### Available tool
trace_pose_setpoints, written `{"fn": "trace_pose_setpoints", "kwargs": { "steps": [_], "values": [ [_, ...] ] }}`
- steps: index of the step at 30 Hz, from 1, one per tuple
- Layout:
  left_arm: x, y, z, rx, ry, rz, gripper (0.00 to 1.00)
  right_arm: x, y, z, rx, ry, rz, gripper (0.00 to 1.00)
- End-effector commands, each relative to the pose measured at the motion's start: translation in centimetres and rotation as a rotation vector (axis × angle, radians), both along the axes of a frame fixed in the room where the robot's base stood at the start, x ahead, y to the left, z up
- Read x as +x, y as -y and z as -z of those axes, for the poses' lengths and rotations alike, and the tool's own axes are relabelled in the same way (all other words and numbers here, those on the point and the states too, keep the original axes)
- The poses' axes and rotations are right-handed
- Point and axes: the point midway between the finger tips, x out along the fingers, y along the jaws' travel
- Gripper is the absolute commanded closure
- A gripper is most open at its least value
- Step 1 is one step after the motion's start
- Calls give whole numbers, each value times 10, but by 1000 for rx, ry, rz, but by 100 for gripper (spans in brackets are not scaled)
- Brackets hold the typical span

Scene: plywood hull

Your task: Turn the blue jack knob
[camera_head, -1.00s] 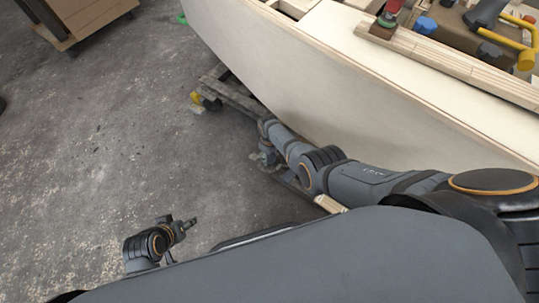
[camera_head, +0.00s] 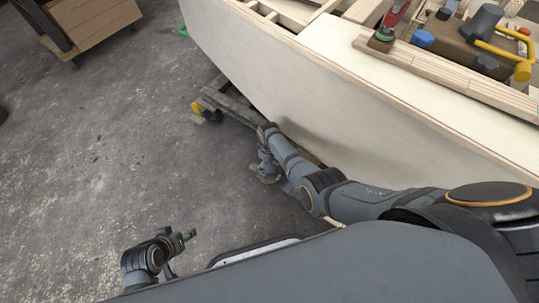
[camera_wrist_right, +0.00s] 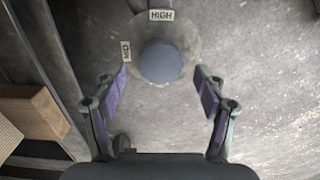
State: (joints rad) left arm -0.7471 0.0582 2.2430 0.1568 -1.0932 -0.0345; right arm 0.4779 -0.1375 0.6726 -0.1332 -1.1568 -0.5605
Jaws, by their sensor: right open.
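A round blue-grey knob (camera_wrist_right: 160,62) sits at the middle of a round dial plate in the right wrist view. One label by it reads HIGH; a second, turned label at its left seems to read MID. My right gripper (camera_wrist_right: 163,86) is open, its purple-padded fingers on either side below the knob and apart from it. In the head view the right gripper (camera_head: 266,168) is small, low beside the hull, and the knob cannot be made out there. My left gripper (camera_head: 189,236) hangs over the floor at lower left, empty; its opening is unclear.
The pale plywood hull (camera_head: 310,85) stands along the right, with a red-handled tool (camera_head: 396,14), a blue object (camera_head: 422,38) and a yellow-handled tool (camera_head: 522,70) on top. A wooden block (camera_wrist_right: 32,113) lies left in the wrist view.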

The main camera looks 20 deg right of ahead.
Motion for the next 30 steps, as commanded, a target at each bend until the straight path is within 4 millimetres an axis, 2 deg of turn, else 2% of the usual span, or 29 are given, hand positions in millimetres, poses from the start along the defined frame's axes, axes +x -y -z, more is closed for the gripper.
{"fn": "trace_pose_setpoints", "kwargs": {
  "steps": [12, 15, 20, 30],
  "values": [
    [0, 0, 0, 1, 0, 1, 60, -1, 0, -79, 0, 2, -1, 28],
    [1, 0, 0, 1, 0, 1, 60, -1, 0, -92, 1, 1, -1, 28],
    [1, 0, 0, 1, 0, 1, 60, -2, 1, -101, 0, -1, 0, 28],
    [1, 0, 0, 1, 0, 1, 60, -2, 1, -101, -1, -1, -1, 28]
  ]
}}
